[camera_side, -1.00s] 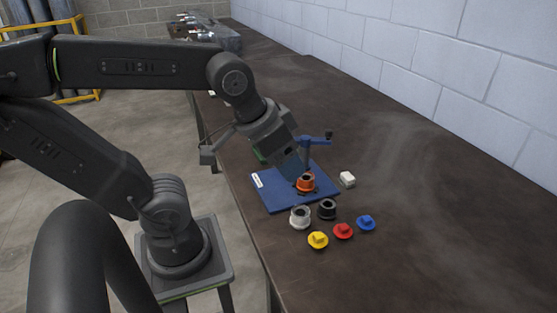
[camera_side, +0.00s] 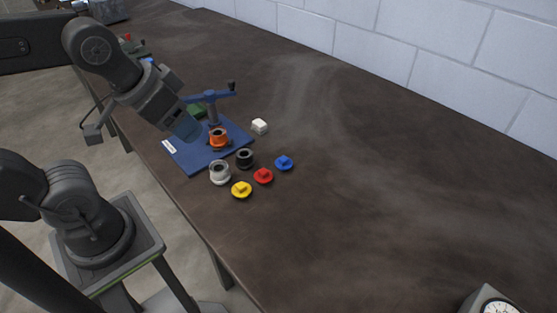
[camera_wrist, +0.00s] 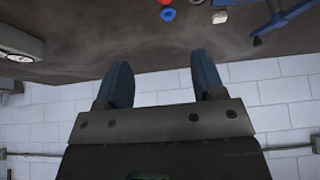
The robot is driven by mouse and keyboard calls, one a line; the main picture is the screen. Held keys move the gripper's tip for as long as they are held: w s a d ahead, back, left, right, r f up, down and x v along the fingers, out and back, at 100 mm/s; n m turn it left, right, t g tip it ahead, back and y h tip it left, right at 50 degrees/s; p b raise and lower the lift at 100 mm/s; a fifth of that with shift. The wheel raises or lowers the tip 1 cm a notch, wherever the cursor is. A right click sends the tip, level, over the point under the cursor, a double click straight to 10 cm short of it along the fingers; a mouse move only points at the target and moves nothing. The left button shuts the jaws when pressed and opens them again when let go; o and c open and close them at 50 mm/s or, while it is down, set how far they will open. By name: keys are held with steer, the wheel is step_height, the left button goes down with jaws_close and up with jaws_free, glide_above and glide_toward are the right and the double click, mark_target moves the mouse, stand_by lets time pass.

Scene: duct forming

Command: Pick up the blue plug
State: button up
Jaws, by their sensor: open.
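The blue plug (camera_side: 284,163) lies on the brown table, at the right end of a row with a red plug (camera_side: 263,176) and a yellow plug (camera_side: 241,190). In the wrist view the blue plug (camera_wrist: 167,14) shows near the top edge, beyond the fingertips, with part of the red plug (camera_wrist: 166,2) above it. My gripper (camera_wrist: 158,72) is open and empty, its two blue fingers apart. In the side view my gripper (camera_side: 188,127) is above the blue mat, left of the plugs and apart from them.
A blue mat (camera_side: 190,163) carries an orange ring part (camera_side: 219,138) and a blue clamp stand (camera_side: 212,105). A black ring (camera_side: 245,158), a white ring (camera_side: 220,172) and a white block (camera_side: 260,126) stand nearby. A dial gauge (camera_side: 493,304) is at lower right. The table right of the plugs is clear.

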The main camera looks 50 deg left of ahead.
steer(key=shift+o, duration=0.4)
stand_by(0.3)
steer(key=n+g, duration=0.6)
steer(key=n, duration=1.2)
glide_above(284, 158)
step_height(284, 158, down, 19)
steer(key=shift+w+f, duration=0.1)
steer(key=shift+f, duration=3.2)
steer(key=c, duration=0.7)
